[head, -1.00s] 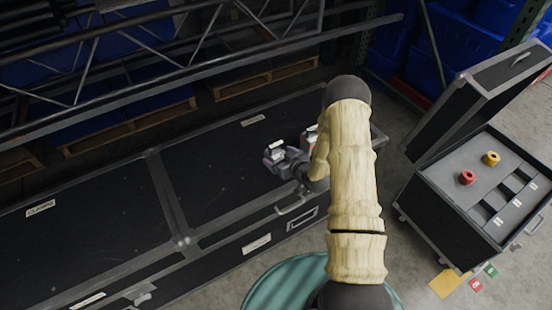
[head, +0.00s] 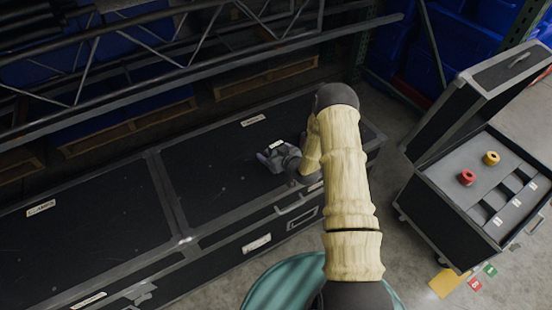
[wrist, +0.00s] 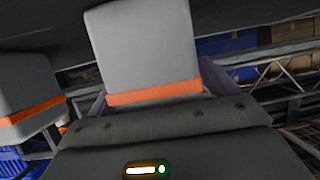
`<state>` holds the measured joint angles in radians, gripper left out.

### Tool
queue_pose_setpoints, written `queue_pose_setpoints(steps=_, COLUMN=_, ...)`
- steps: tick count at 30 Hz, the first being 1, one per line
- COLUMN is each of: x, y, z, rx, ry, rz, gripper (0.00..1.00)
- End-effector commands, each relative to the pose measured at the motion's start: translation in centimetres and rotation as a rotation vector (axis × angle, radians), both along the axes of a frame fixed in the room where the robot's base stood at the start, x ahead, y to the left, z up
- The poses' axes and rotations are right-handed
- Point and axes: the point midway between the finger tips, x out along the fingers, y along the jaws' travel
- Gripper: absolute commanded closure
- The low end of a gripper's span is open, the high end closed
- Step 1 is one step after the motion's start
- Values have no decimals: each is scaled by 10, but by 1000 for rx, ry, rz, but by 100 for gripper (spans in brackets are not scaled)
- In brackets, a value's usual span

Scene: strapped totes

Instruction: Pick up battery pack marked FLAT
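My gripper (head: 274,156) points down at the lid of the long black case (head: 95,205) in the head view. In the wrist view a grey battery pack with an orange band (wrist: 143,50) stands right in front of the gripper body, with parts of the fingers showing close on both sides of it. Whether the fingers press on it I cannot tell. A second grey pack with an orange band (wrist: 25,85) stands apart at the left of the wrist view. My arm hides it in the head view. No FLAT marking is readable on either pack.
An open case (head: 440,190) with a grey insert stands at right, holding a red roll (head: 467,178), a yellow roll (head: 491,158) and labelled slots. Metal truss (head: 130,45) runs behind the long case. The lid's left part is clear.

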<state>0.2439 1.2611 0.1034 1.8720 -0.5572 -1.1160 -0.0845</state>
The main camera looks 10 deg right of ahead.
Motion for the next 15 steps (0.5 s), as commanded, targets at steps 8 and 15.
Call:
queue_pose_setpoints(steps=8, x=0, y=0, z=0, rx=0, ry=0, rz=0, gripper=68)
queue_pose_setpoints(steps=15, x=1, y=0, z=2, rx=1, ry=-5, rz=0, gripper=93)
